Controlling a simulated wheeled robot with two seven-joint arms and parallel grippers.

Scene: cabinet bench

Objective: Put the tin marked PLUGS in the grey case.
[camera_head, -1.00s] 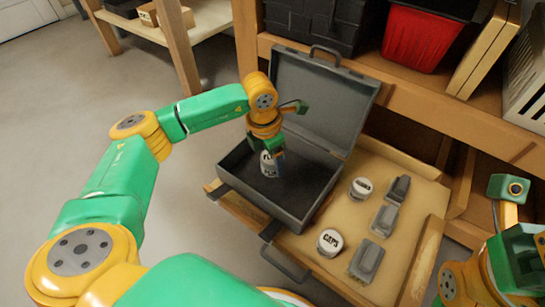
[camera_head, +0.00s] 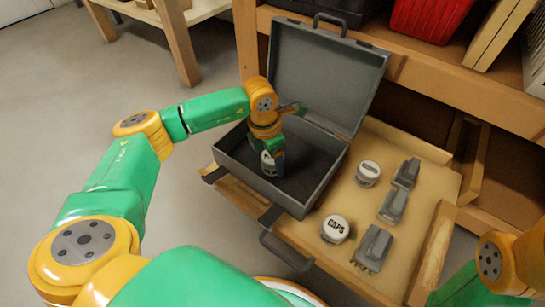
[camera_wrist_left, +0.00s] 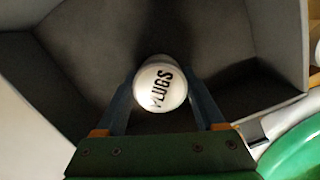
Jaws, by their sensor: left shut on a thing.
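The white tin marked PLUGS (camera_wrist_left: 160,88) is between the fingers of my left gripper (camera_wrist_left: 163,94), its lettered lid facing the wrist camera. In the head view the left gripper (camera_head: 271,163) reaches down inside the open grey case (camera_head: 308,202), and the tin (camera_head: 267,161) shows only in part. The tin is low over the dark case floor; I cannot tell whether it touches it. The case lid (camera_head: 325,75) stands up at the back. My right gripper is out of view; only part of that arm shows at the lower right.
A tin marked CAPS (camera_head: 335,229) and another white tin (camera_head: 368,173) stand on the wooden tray (camera_head: 330,268) right of the case. Several grey blocks (camera_head: 373,248) stand beside them. A red bin (camera_head: 430,15) is on the shelf behind.

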